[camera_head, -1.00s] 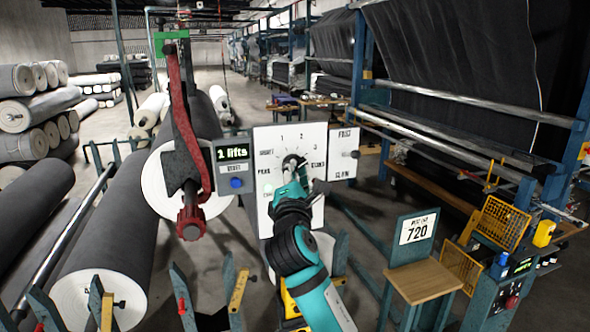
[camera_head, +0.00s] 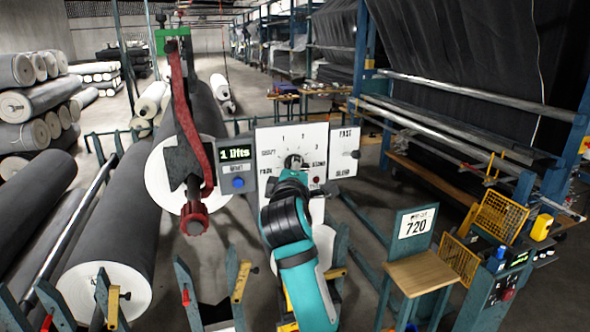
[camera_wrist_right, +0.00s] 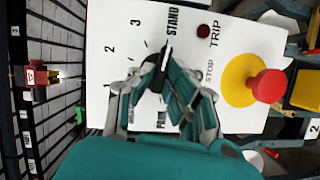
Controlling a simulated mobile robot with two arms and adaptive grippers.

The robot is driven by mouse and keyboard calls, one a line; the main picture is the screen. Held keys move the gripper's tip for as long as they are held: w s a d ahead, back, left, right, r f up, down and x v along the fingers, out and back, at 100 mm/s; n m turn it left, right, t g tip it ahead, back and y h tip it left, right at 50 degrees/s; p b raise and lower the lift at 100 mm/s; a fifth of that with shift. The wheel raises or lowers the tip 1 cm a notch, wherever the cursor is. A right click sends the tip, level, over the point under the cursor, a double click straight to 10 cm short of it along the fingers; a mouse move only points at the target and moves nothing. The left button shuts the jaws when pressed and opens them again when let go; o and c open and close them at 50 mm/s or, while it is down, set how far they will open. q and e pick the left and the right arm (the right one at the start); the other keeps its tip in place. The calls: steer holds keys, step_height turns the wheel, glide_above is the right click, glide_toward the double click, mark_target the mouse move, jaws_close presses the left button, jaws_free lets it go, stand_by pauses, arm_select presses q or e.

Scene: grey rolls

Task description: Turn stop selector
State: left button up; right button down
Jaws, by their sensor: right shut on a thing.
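The stop selector is a round knob (camera_head: 293,161) on a white panel (camera_head: 263,141) with printed positions around it. In the right wrist view the dark knob (camera_wrist_right: 158,80) has a pale pointer mark aimed up toward the "STAND" label, past "3". My right gripper (camera_wrist_right: 162,92) is shut on the knob, its teal and grey fingers on both sides. In the head view my right arm hides its fingertips and the panel's lower part. The display (camera_head: 236,154) beside the panel reads about "1 lifts", slightly blurred. My left gripper is out of view.
A red mushroom button (camera_wrist_right: 268,86) on a yellow disc sits beside the selector in the wrist view. A red lever (camera_head: 180,110) with a red knob (camera_head: 194,217) hangs left of the panel.

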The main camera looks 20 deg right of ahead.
stand_by(0.5)
steer(key=c, duration=1.4)
jaws_free()
steer(key=shift+o, duration=0.2)
steer(key=shift+s, duration=0.1)
steer(key=v, duration=0.7)
steer(key=shift+s, duration=0.1)
